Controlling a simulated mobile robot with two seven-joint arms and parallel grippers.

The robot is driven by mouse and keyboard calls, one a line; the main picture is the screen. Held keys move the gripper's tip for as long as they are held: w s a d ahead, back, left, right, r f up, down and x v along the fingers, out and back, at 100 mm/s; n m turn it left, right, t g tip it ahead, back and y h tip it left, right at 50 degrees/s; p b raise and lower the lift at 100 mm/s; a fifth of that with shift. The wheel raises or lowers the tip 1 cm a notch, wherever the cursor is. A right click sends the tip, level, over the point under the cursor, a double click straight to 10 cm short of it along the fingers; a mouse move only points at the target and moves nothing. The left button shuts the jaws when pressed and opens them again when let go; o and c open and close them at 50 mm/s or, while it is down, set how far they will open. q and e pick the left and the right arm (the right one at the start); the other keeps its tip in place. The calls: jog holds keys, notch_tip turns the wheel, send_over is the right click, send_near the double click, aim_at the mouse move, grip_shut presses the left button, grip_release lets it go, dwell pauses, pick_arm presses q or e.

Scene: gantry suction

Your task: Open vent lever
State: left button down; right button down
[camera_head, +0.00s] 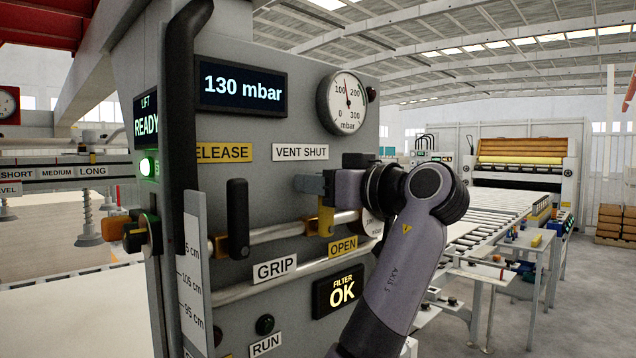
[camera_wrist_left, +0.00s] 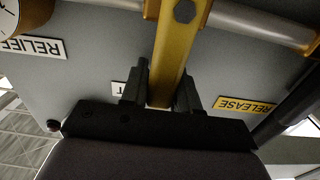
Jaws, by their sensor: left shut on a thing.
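The vent lever (camera_head: 326,216) is a yellow bar on a horizontal pipe on the grey panel. It stands roughly upright, its upper end under the VENT SHUT label (camera_head: 300,152); the yellow OPEN label (camera_head: 343,247) is lower right. My left gripper (camera_head: 312,184) is shut on the lever's upper part. In the left wrist view, the yellow bar (camera_wrist_left: 178,45) runs between the two dark fingers of the gripper (camera_wrist_left: 160,88). The gripper and wrist hide part of the lever in the head view. My right gripper is not in view.
A black-handled lever (camera_head: 238,218) stands left of the vent lever, above the GRIP label (camera_head: 275,268). A long black handle (camera_head: 181,150) runs down the panel's left edge. The display (camera_head: 241,86) reads 130 mbar; a round gauge (camera_head: 342,103) is at upper right.

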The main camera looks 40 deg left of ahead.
pick_arm(q)
jog(key=w+m, duration=0.2)
jog(key=m, duration=0.1)
jog(key=shift+d, duration=0.1)
jog(key=shift+w+d+f+m, duration=0.15)
jog(key=shift+w+m, duration=0.15)
jog(key=shift+m, duration=0.35)
jog(key=shift+w+a+f+m, duration=0.1)
jog(key=shift+w+f+m, duration=0.1)
jog(key=shift+w+m, duration=0.3)
jog(key=shift+w+d+f+m, duration=0.1)
jog(key=shift+w+f+m, duration=0.05)
jog(key=shift+m, duration=0.6)
jog(key=c, duration=0.9)
grip_release()
jog(key=shift+f, duration=0.1)
